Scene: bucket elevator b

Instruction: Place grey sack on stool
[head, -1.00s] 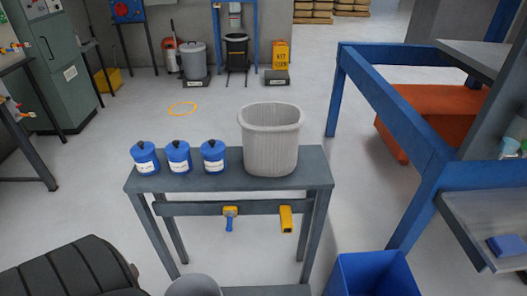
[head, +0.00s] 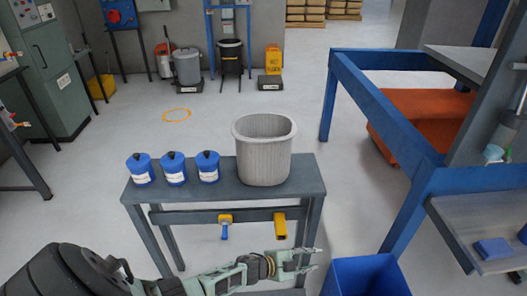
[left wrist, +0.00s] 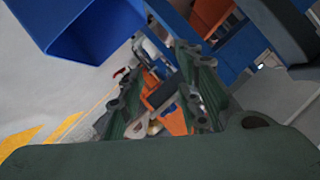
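A light grey, ribbed, open-topped container (head: 265,160), the only thing that looks like the grey sack, stands upright on the right part of a narrow dark grey bench (head: 222,192). This bench is the nearest thing to a stool that I can make out. My left gripper (head: 317,259) is low in front of the bench's right leg, below and apart from the container. It is open and empty. In the left wrist view its two fingers (left wrist: 160,75) stand apart. My right gripper is not in view.
Several blue lidded pots (head: 175,169) stand on the bench's left part. A yellow-handled tool (head: 225,225) and a yellow block (head: 280,227) hang on its front rail. A blue bin (head: 366,275) stands right of my gripper. A blue frame (head: 385,110) borders the right side.

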